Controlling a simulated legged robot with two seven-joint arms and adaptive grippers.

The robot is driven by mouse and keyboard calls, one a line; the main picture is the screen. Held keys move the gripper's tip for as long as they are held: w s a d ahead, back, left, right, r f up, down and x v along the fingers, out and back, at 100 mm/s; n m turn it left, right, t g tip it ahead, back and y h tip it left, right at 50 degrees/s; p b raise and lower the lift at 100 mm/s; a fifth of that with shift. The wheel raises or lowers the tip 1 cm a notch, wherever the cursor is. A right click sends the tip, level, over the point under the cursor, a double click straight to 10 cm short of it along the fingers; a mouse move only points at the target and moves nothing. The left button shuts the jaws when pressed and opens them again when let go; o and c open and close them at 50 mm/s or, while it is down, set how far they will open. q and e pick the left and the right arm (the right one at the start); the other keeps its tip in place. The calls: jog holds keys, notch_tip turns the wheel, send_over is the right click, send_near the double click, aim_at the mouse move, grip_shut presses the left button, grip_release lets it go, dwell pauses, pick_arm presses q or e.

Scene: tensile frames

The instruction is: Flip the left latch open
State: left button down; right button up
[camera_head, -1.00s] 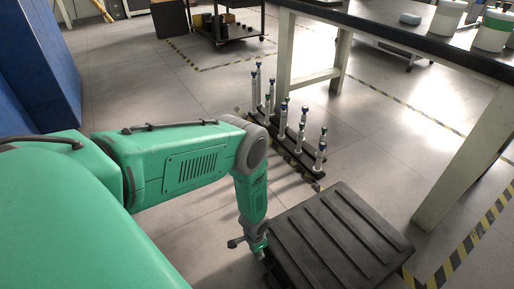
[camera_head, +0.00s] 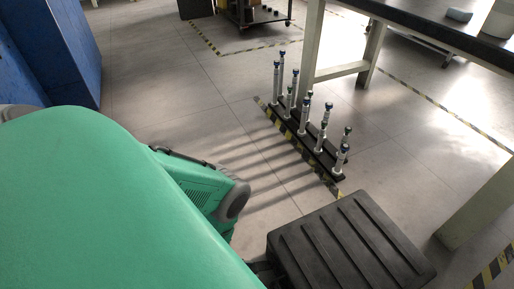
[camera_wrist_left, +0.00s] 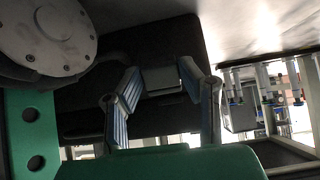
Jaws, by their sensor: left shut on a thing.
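A black ribbed case (camera_head: 350,240) stands on the floor at the lower middle right of the head view, its lid down. In the wrist view, my left gripper (camera_wrist_left: 160,76) has its two blue-grey fingers at either side of a small grey latch (camera_wrist_left: 163,82) on the dark case wall (camera_wrist_left: 90,105). The fingers are shut on this latch. In the head view, my green left arm covers the gripper and the latch side of the case. The latch's exact tilt is hard to tell. My right gripper is not in view.
A black rack (camera_head: 318,150) with several upright vials stands on the floor behind the case. A dark-topped table (camera_head: 430,25) with pale legs is at upper right. Blue cabinets (camera_head: 60,50) stand at upper left. Striped floor tape runs near the rack.

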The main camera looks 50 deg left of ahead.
pick_arm(q)
jog(key=shift+s+a+f+t+h+b, duration=0.2)
jog(key=shift+f+t, duration=0.4)
jog(key=shift+t, duration=0.25)
jog(key=shift+s+a+f+t+h+b, duration=0.1)
jog(key=shift+s+f+t+h, duration=0.1)
jog(key=shift+f+t, duration=0.55)
jog(key=shift+a+r, duration=0.1)
jog(key=shift+a, duration=0.05)
jog(key=c, duration=1.1)
grip_release()
jog(key=shift+s, duration=0.1)
